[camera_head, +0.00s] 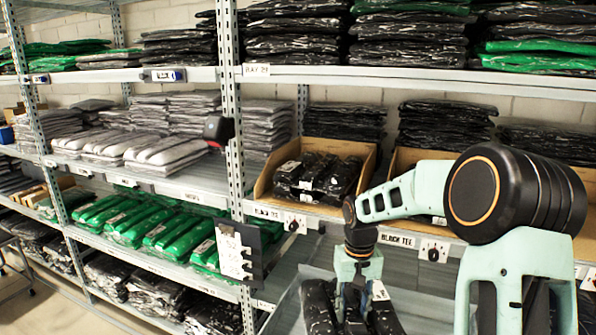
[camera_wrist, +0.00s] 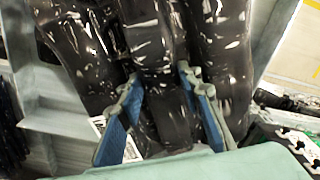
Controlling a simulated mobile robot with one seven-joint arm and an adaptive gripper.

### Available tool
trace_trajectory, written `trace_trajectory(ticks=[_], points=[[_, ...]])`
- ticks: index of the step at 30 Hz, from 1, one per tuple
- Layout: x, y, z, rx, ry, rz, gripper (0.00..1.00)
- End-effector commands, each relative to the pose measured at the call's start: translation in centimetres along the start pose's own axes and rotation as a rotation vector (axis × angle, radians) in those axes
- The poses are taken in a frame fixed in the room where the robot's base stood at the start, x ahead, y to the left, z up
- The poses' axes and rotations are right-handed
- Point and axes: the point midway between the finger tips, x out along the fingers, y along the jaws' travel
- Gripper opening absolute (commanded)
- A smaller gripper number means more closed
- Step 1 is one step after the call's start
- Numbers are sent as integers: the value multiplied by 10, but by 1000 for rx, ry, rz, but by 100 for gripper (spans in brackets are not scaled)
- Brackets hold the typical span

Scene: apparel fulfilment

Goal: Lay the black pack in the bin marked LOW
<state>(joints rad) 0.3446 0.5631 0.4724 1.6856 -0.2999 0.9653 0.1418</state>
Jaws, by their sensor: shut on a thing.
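My gripper (camera_head: 356,290) points down over a grey tray (camera_head: 284,318) at the bottom of the head view. In the wrist view my gripper (camera_wrist: 159,76) has its two blue-padded fingers on either side of a glossy black pack (camera_wrist: 150,38) and is shut on it. Other black packs (camera_wrist: 75,45) lie close on both sides, one also showing in the head view (camera_head: 318,306). Whether the held pack is clear of what lies beneath cannot be told. I cannot read a LOW mark on any bin.
Another cardboard bin (camera_head: 398,160) is partly behind my arm. A steel upright (camera_head: 232,120), a hanging card (camera_head: 236,252) and green packs (camera_head: 150,228) are to the left.

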Motion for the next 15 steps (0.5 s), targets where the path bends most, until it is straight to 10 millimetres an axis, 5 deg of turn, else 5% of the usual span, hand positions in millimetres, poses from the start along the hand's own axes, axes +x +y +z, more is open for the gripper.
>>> trace_trajectory(ticks=[2,3,15], points=[[4,5,1,115,2,0,3],[-16,3,4,103,2,1,3],[-81,-1,36,93,2,1,3]])
